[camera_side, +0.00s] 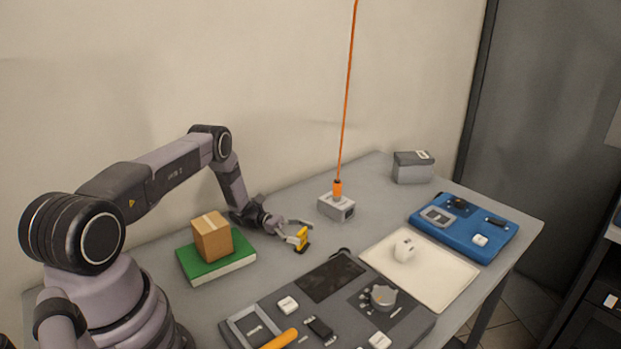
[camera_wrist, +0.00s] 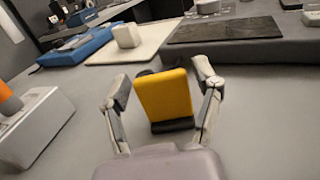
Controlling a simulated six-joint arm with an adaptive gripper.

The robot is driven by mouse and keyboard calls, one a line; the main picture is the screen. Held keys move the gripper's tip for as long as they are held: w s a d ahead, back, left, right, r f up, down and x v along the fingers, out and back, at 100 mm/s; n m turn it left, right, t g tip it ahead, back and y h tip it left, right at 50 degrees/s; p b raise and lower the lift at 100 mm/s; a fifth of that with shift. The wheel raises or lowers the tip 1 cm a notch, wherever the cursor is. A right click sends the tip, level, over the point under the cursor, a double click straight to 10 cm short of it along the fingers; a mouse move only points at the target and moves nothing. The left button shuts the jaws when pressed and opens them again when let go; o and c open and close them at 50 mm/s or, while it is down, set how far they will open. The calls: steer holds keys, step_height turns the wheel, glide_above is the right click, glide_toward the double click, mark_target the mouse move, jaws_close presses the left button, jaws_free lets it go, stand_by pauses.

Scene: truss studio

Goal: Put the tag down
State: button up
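The tag is a small yellow plate on a black foot (camera_side: 302,236). It stands upright on the bare grey table, and its foot appears to touch the surface. In the wrist view the tag (camera_wrist: 165,95) is between my two fingers, with a narrow gap on each side. My gripper (camera_side: 293,231) is low over the table and open around the tag. In the wrist view both fingertips of my gripper (camera_wrist: 164,82) are beside the tag's upper half, not pressed on it.
A grey block with an orange cord (camera_side: 336,208) stands behind the tag. A green book (camera_side: 215,262) bearing a cardboard box (camera_side: 211,237) is left. A dark tool panel (camera_side: 262,312) is in front, a cream mat (camera_side: 440,282) and blue tray (camera_side: 478,247) right. Bare table surrounds the tag.

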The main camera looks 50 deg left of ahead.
steer(key=shift+o, duration=0.2)
steer(key=shift+a+r, duration=0.15)
steer(key=shift+a, duration=0.05)
steer(key=v, duration=0.6)
steer(key=shift+s+a, duration=0.15)
steer(key=shift+a, duration=0.05)
steer(key=shift+a+r, duration=0.2)
steer(key=w+d+r+m+g+y, duration=0.1)
steer(key=d+r+m+g, duration=0.15)
steer(key=r, duration=0.45)
steer(key=w+d+r+m+g+y, duration=0.1)
steer(key=d+r+m+g+y, duration=0.2)
steer(key=r, duration=0.4)
steer(key=s+d+r+m+g+y, duration=0.1)
steer(key=s+d+r+m+y, duration=0.2)
steer(key=r, duration=0.5)
steer(key=s+d+r+m+g+y, duration=0.1)
steer(key=s+d+r+m+y, duration=0.1)
steer(key=s+d+r+m, duration=0.4)
steer(key=s+d+r+m+t+y, duration=0.1)
steer(key=s+r+m+t+y, duration=0.2)
steer(key=s, duration=0.7)
steer(key=s+d+r+m+t+y, duration=0.2)
steer(key=s+r+m+t+y, duration=0.1)
steer(key=s, duration=0.7)
step_height(320, 180, up, 3)
steer(key=shift+r+m+y, duration=0.15)
steer(key=shift+m+y, duration=0.65)
steer(key=shift+m, duration=0.25)
